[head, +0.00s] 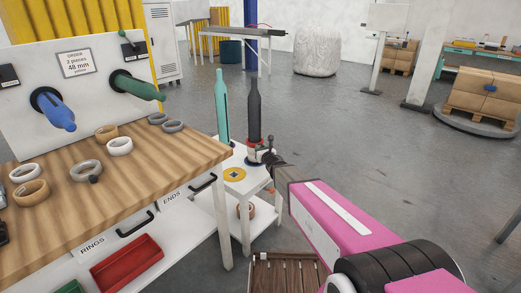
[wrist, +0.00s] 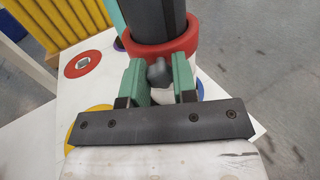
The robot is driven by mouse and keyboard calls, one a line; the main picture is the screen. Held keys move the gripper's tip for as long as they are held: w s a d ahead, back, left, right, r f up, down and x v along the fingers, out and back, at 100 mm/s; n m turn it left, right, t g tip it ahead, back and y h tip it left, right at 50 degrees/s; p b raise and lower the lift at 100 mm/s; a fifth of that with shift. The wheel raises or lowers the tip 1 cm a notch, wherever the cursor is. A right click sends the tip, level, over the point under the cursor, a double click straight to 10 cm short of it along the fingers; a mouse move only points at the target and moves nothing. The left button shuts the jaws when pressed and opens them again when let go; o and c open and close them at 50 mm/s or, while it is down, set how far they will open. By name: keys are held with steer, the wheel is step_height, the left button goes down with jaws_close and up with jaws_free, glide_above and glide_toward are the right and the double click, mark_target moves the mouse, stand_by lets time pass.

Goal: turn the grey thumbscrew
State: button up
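The grey thumbscrew (wrist: 160,73) is a dark lobed knob at the foot of a dark upright post, beside a red ring, in the wrist view. My gripper (wrist: 159,78) has two green fingers, one on each side of the knob. The lower part of the screw is hidden. In the head view my gripper (head: 269,158) is at the foot of the dark bottle-shaped post (head: 254,108), on a small white stand (head: 234,188); the thumbscrew cannot be made out there.
A teal post (head: 222,105) stands just left of the dark one. A yellow disc (head: 235,174) lies on the stand. A wooden bench (head: 180,155) with several rings is close on the left. A slatted crate (head: 284,274) is below my arm. Open floor lies to the right.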

steer(key=shift+m, duration=0.4)
steer(key=shift+d+f+m, duration=0.1)
steer(key=shift+f+m, duration=0.05)
steer(key=shift+m, duration=4.9)
steer(key=shift+a+f+m, duration=0.1)
steer(key=shift+m, duration=5)
steer(key=shift+d+f+m, duration=0.1)
steer(key=shift+f+m, duration=0.05)
steer(key=shift+m, duration=5.2)
